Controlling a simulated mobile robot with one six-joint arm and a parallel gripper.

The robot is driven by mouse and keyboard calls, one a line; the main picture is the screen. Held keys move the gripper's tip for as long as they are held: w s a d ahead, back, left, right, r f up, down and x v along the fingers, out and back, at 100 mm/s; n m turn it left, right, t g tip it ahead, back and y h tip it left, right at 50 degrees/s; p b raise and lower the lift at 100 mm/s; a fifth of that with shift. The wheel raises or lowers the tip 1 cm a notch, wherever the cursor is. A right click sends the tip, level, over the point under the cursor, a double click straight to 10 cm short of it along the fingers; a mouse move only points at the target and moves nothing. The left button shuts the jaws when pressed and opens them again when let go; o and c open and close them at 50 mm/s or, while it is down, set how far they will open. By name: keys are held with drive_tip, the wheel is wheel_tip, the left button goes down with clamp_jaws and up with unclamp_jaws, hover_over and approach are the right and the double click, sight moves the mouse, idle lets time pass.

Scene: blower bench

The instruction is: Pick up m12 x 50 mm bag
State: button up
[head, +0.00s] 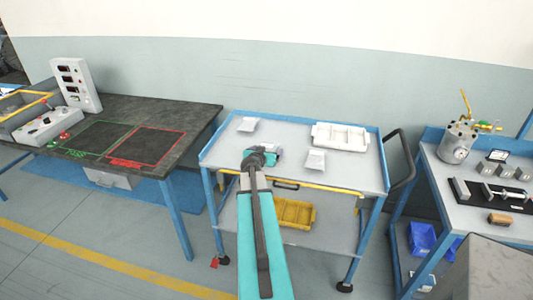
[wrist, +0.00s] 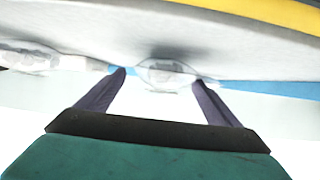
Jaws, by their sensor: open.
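Two small clear-and-white bags lie on the trolley's top shelf in the head view: one at the back left (head: 248,124), one at the front right (head: 315,159). I cannot read their labels, so I cannot tell which is the m12 x 50 mm bag. My gripper (wrist: 160,78) is open and empty in the wrist view. A clear bag (wrist: 167,73) shows between its fingertips, apparently just beyond them; I see no grip on it. Another clear bag (wrist: 28,57) is at the left. In the head view my arm hides the fingers.
The blue-framed trolley (head: 222,152) has a raised rim and a yellow front edge. A white compartment tray (head: 340,136) stands at its back right. A yellow bin (head: 294,213) is below. A dark workbench (head: 170,112) is left; another bench (head: 475,216) with parts is right.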

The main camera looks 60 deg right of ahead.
sight(269, 148)
drive_tip(key=shift+p+x, duration=0.8)
drive_tip(key=shift+x, duration=0.2)
drive_tip(key=shift+p+x, duration=0.8)
drive_tip(key=shift+x, duration=0.8)
drive_tip(key=c, duration=1.5)
drive_tip(key=shift+w, duration=0.1)
